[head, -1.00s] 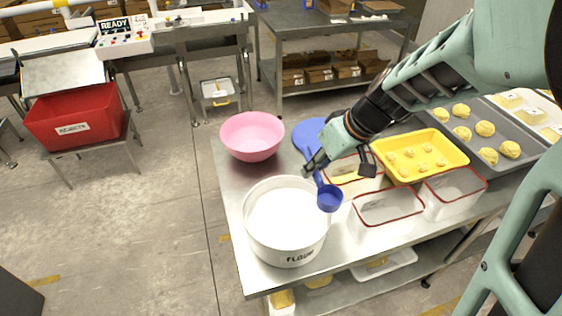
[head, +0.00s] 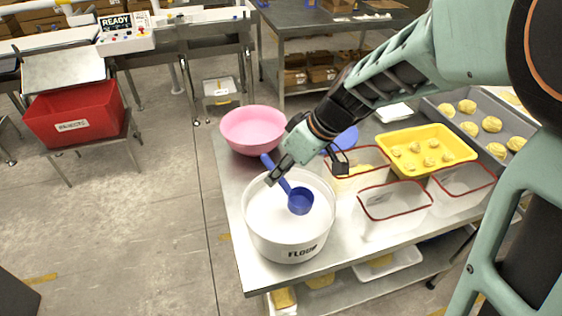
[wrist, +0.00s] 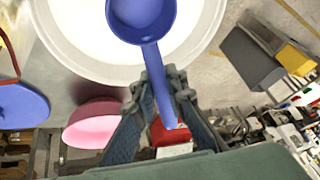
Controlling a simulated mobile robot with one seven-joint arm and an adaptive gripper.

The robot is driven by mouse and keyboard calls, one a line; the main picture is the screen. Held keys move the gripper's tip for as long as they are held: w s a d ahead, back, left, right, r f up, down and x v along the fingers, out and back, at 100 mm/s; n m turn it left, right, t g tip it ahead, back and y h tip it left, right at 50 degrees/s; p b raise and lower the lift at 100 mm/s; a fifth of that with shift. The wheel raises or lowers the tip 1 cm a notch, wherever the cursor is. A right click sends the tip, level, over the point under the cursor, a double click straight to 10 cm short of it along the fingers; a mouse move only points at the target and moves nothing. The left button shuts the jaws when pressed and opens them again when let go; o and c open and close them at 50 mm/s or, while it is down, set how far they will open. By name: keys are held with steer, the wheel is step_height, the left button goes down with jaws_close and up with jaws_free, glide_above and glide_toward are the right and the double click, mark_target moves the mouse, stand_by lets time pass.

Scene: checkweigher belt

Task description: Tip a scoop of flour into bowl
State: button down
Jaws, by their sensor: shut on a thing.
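My gripper (head: 279,175) is shut on the handle of a blue scoop (head: 300,201). In the head view the scoop's cup is over the white flour tub (head: 287,246), which is labelled and holds white flour (head: 265,207). In the wrist view my gripper (wrist: 160,90) grips the scoop handle, and the scoop cup (wrist: 141,12) shows above the flour (wrist: 85,25). The cup looks blue inside, with no flour visible in it. I cannot tell whether it touches the flour. A pink bowl (head: 253,128) stands behind the tub; it also shows in the wrist view (wrist: 92,125).
A blue round lid (head: 346,138) lies behind my gripper. Clear red-rimmed bins (head: 394,210) and a yellow tray (head: 440,140) of dough pieces stand right of the tub. A bare strip of steel table (head: 228,182) runs along the left edge.

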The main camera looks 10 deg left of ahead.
steer(key=shift+f+b, duration=4.65)
steer(key=shift+f, duration=0.15)
steer(key=shift+r, duration=0.1)
steer(key=shift+r+p, duration=3.55)
steer(key=shift+r, duration=2.3)
